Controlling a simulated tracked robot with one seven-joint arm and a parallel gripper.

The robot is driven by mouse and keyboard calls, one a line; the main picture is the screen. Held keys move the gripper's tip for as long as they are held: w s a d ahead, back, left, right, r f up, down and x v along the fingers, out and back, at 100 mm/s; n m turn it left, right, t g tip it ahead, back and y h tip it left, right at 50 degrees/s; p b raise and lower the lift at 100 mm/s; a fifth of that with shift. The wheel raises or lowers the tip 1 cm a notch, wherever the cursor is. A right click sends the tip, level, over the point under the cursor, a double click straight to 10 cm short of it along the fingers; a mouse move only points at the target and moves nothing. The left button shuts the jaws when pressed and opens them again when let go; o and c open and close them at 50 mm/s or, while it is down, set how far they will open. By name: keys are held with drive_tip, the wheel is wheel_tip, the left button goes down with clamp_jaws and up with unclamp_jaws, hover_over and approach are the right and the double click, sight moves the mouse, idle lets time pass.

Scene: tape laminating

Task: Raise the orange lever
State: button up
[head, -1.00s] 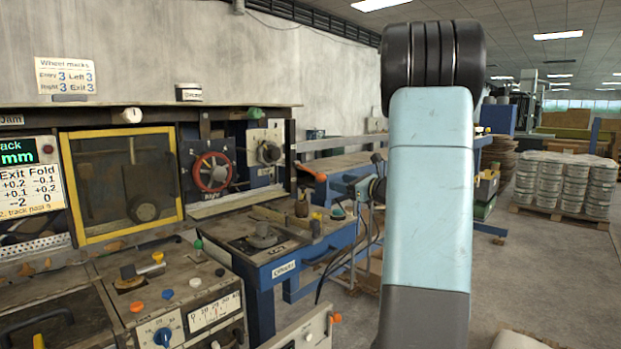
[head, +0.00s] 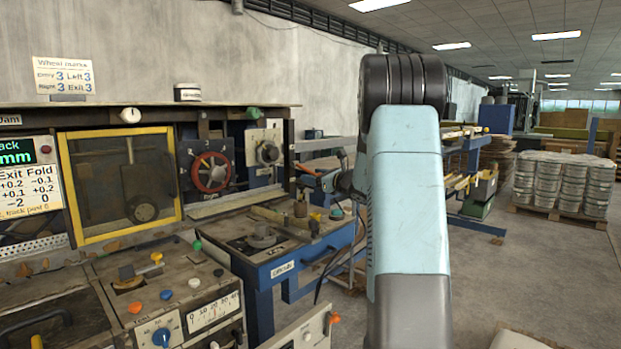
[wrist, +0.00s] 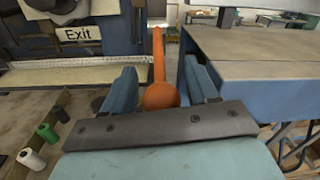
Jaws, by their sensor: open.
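The orange lever (wrist: 158,52) shows in the wrist view as a straight orange bar with a round knob (wrist: 160,96) at its near end. My gripper (wrist: 159,70) is open, with one blue finger on each side of the lever. The knob sits between the fingers near the palm, and I cannot tell whether it touches. In the head view my gripper (head: 326,181) is at the right end of the machine, and only a bit of the orange lever (head: 304,168) shows beside it.
A panel with an "Exit" label (wrist: 77,34) stands left of the lever in the wrist view. A blue-sided table (wrist: 245,60) lies close on the right. Small spools (wrist: 47,133) lie at lower left. In the head view a red handwheel (head: 211,172) is left of my gripper.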

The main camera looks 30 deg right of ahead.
drive_tip(key=shift+w+a, duration=0.1)
drive_tip(key=shift+w, duration=0.3)
clamp_jaws()
idle(0.4)
